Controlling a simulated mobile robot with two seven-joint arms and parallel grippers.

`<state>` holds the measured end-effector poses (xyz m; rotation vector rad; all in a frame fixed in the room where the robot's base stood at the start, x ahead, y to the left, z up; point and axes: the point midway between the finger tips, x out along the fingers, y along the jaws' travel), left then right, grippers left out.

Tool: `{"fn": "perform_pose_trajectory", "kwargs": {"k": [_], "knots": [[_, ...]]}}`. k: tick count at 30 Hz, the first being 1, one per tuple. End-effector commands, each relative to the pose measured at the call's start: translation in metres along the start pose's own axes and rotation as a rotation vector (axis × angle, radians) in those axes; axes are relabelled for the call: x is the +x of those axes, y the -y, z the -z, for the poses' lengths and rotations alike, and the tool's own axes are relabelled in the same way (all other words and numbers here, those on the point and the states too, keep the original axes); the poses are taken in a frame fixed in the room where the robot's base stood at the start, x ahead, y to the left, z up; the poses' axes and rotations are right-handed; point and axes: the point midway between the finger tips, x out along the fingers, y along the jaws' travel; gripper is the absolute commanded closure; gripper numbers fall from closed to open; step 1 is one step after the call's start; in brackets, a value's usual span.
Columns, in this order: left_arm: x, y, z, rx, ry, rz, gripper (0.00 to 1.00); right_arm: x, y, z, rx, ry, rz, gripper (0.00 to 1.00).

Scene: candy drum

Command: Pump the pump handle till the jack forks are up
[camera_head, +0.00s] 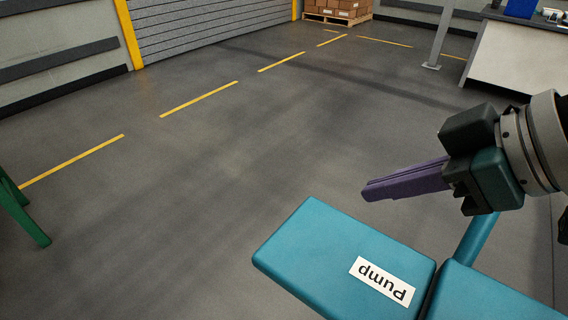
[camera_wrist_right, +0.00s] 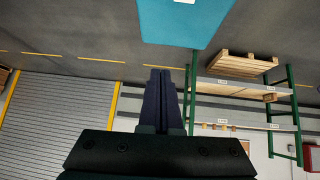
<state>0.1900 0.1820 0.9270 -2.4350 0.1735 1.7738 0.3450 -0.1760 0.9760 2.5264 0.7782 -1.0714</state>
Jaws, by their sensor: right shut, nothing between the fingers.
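A flat teal piece (camera_head: 325,250) with a white label reading "Pump", upside down, juts in at the bottom of the head view. A teal bar (camera_head: 480,238) rises behind it, partly hidden by my right gripper. A teal surface also shows at the top of the right wrist view (camera_wrist_right: 185,22). My right gripper (camera_head: 368,192) has purple fingers shut together with nothing between them. They point left, above and beyond the labelled piece in the picture, apparently not touching it. The fingers also show in the right wrist view (camera_wrist_right: 160,75). I cannot make out the jack forks. My left gripper is out of view.
Open grey floor with a dashed yellow line (camera_head: 200,99) lies beyond. A green post (camera_head: 22,215) stands at the left edge. A white counter (camera_head: 520,60) and a grey post (camera_head: 439,35) are at the upper right. The wrist view shows a green rack (camera_wrist_right: 283,110) with a pallet (camera_wrist_right: 240,66).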

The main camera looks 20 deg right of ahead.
Motion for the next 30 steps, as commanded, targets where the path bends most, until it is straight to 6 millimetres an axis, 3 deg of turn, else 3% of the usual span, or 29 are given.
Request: {"fn": "perform_pose_trajectory", "kwargs": {"k": [6,19,23,30], "knots": [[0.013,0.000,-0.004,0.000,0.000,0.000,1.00,-0.014,0.021,-0.004,0.004,-0.030,0.062,1.00],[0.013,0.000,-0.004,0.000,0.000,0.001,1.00,-0.014,0.023,-0.002,0.007,-0.035,0.068,1.00],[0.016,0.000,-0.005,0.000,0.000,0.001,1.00,-0.001,0.024,-0.002,0.011,-0.038,0.067,1.00],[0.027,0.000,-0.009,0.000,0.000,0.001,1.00,0.048,0.027,-0.001,0.009,-0.039,0.068,1.00]]}}
